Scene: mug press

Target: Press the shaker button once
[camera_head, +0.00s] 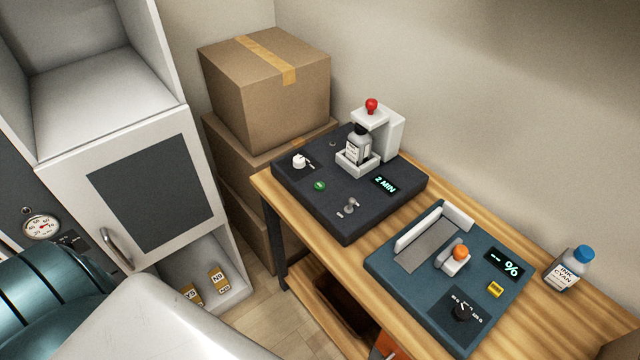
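A dark machine (310,204), probably the shaker, sits at the far left end of the wooden table. A green round button (320,185) is on its top near the front left edge. A white dial (299,160) lies behind the button and a small metal switch (348,207) is to its right. A display (385,185) reads "2 MIN". Neither of my grippers is in view.
A teal machine (400,283) with a "%" display, an orange knob (460,252), a yellow button and a black dial stands to the right. A blue-capped ink bottle (568,272) is near the wall. Cardboard boxes (265,95) and a white cabinet (150,95) are at left.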

